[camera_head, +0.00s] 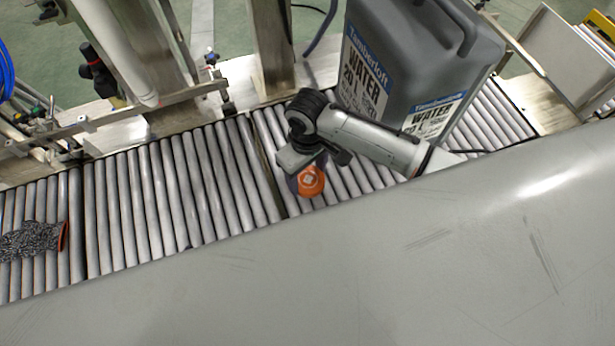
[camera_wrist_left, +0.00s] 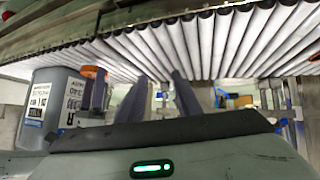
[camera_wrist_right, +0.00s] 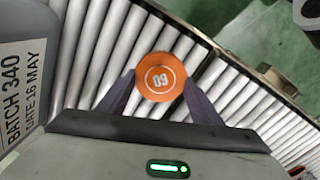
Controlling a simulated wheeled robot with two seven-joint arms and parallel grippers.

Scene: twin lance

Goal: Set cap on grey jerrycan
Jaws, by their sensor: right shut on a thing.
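The grey jerrycan (camera_head: 425,60) stands on the roller conveyor, with blue and white water labels. In the left wrist view, a grey labelled body (camera_wrist_left: 60,95) shows at the left. The orange cap (camera_head: 310,183) is round, with a white ring and number on its face in the right wrist view (camera_wrist_right: 161,77). My right gripper (camera_head: 308,172) is shut on the cap, holding it left of the jerrycan and apart from it. My left gripper (camera_wrist_left: 158,90) shows only in its own wrist view, its fingers apart with nothing between. The jerrycan's mouth is not visible.
Metal posts (camera_head: 272,45) stand behind the conveyor. A large smooth grey surface fills the foreground.

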